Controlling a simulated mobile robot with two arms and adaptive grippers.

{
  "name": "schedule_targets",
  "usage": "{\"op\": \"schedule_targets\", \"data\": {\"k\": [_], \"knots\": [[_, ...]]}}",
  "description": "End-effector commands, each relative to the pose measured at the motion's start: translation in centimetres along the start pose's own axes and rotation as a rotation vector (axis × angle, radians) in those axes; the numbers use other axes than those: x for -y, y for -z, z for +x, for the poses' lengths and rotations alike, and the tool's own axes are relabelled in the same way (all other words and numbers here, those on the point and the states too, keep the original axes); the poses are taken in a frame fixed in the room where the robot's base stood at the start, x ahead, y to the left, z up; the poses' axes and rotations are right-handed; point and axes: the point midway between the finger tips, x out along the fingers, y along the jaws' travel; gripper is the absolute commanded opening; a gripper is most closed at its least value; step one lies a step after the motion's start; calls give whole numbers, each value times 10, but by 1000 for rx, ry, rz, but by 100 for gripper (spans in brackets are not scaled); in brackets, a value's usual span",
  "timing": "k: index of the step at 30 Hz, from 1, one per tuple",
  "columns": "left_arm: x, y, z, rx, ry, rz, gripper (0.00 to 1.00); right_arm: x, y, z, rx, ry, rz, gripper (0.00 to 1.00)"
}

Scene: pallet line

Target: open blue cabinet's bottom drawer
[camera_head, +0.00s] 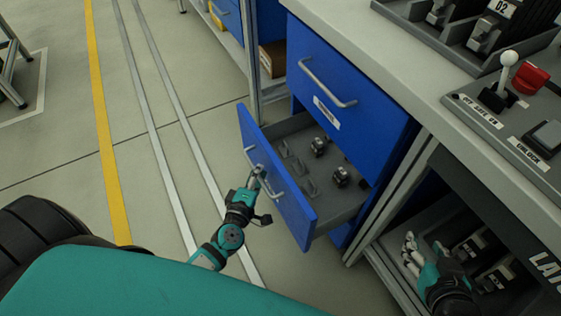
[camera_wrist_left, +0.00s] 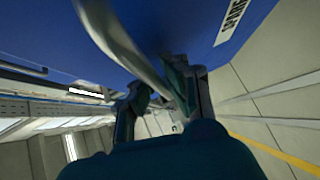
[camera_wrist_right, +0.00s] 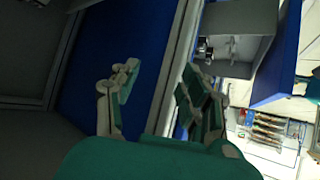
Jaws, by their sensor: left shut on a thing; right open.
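The blue cabinet's bottom drawer (camera_head: 290,205) is pulled out in the head view, and its grey inside shows several small metal parts. Its bar handle (camera_head: 268,172) is on the blue front. My left gripper (camera_head: 256,176) is shut on this handle. In the left wrist view the silver handle (camera_wrist_left: 125,50) runs between the fingers (camera_wrist_left: 165,90). My right gripper (camera_head: 412,250) is open and empty, in front of the open shelf space right of the cabinet. In the right wrist view its fingers (camera_wrist_right: 150,90) are spread apart, with the pulled-out drawer (camera_wrist_right: 235,55) beyond.
The upper blue drawer (camera_head: 340,100) is shut above. A worktop (camera_head: 400,55) carries a control panel with a lever and a red switch (camera_head: 530,77). Floor left of the drawer is clear.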

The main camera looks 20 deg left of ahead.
Motion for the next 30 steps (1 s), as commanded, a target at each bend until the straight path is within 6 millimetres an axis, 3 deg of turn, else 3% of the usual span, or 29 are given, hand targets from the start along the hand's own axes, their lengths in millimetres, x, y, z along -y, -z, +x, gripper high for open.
{"op": "schedule_targets", "data": {"k": [6,15,30], "knots": [[10,39,-39,1,-5,10,0,3,20,4,-109,7,-1,46],[19,73,-72,1,-7,7,0,8,51,3,-272,17,-1,46],[21,86,-84,-3,-11,4,0,9,64,1,-334,20,-1,46]]}}
